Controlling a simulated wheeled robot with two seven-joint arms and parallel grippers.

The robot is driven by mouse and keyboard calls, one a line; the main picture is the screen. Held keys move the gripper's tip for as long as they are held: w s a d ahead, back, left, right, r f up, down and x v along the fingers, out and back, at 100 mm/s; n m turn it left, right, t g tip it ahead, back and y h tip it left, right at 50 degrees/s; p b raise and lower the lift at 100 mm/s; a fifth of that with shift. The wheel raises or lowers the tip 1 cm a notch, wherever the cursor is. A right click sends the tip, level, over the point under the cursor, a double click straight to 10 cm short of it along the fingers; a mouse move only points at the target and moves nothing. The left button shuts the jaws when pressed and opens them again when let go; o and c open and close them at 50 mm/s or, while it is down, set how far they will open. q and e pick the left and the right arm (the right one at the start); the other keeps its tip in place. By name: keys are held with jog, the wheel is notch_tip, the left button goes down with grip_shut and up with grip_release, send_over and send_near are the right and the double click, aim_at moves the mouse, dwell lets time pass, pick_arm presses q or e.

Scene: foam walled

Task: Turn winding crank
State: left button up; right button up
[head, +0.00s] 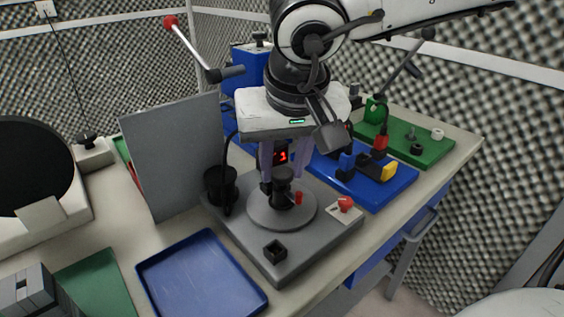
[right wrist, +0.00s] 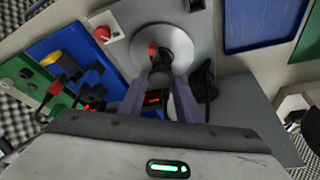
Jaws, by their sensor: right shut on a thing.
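A grey station (head: 310,240) on the table carries a round grey disc (head: 262,217) with a dark upright knob (head: 282,187) at its middle, which seems to be the winding crank. A small red peg (head: 298,198) stands on the disc. My right gripper (head: 282,176) points down from above with its purple fingers on either side of the knob, shut on it. In the right wrist view, the disc (right wrist: 180,42) and red peg (right wrist: 153,48) show beyond the fingers (right wrist: 158,88). The fingers partly hide the knob. My left gripper is not in view.
A black cylinder (head: 220,185) with a cable and a grey upright panel (head: 175,155) stand left of the disc. A red knob (head: 345,203) is to its right. A blue board (head: 375,190) and green board (head: 430,150) lie behind. An empty blue tray (head: 200,278) is in front.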

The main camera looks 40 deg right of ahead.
jog(key=shift+d+n+y+p, duration=0.1)
jog(key=shift+n+y+p, duration=0.55)
jog(key=shift+n, duration=1.05)
jog(key=shift+d+n+y+p, duration=0.15)
jog(key=shift+n+y+p, duration=0.45)
jog(key=shift+n, duration=0.7)
jog(key=shift+n, duration=0.5)
jog(key=o, duration=1)
